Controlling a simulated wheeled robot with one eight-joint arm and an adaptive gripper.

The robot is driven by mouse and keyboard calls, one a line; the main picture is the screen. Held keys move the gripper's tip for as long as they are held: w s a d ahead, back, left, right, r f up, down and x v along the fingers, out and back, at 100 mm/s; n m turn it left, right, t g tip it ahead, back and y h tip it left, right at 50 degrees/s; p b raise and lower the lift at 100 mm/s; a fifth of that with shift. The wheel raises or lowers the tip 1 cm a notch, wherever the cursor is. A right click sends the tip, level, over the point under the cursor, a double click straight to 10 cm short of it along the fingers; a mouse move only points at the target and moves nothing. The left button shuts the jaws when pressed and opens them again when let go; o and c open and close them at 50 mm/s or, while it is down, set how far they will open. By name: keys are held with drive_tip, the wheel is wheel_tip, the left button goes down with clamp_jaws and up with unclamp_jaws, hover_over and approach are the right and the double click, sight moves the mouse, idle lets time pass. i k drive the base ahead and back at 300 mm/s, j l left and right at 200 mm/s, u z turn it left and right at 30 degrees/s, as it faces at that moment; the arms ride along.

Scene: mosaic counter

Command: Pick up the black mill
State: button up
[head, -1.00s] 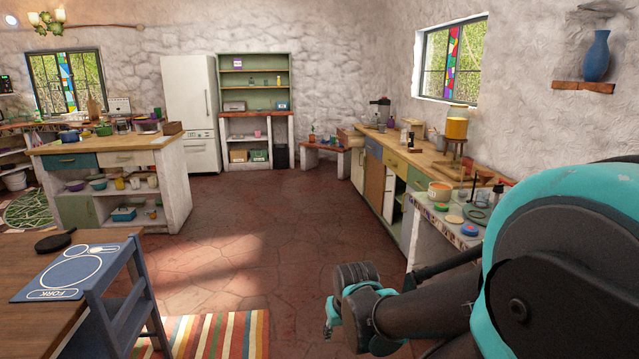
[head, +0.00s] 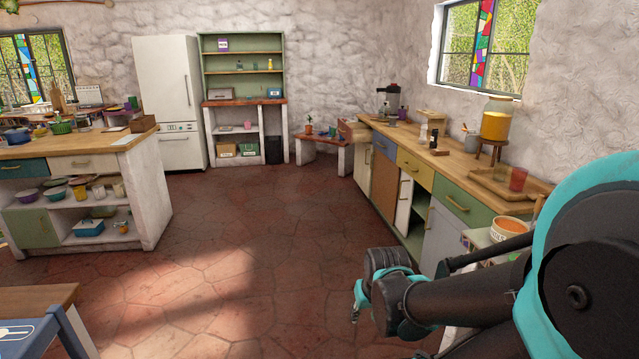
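A small dark upright object (head: 434,139), which looks like the black mill, stands on the wooden counter (head: 455,181) along the right wall. It is too small to make out clearly. My gripper (head: 357,302) hangs over the floor in front of the counter, low and well apart from the dark object. Its teal fingers show only partly, so I cannot tell whether it is open or shut. Nothing is visible in it.
A dark appliance (head: 390,102), a yellow-filled jar (head: 497,119) and a wooden tray (head: 507,188) stand on the counter. An island (head: 150,195) is at left and a blue chair (head: 35,338) at lower left. The tiled floor between is clear.

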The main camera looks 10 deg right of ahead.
sight(433, 144)
drive_tip(key=i+z, duration=0.1)
drive_tip(key=i, duration=0.5)
drive_tip(key=i+j+z, duration=0.15)
drive_tip(key=i, duration=0.45)
drive_tip(key=i+j+z, duration=0.1)
drive_tip(key=i, duration=0.5)
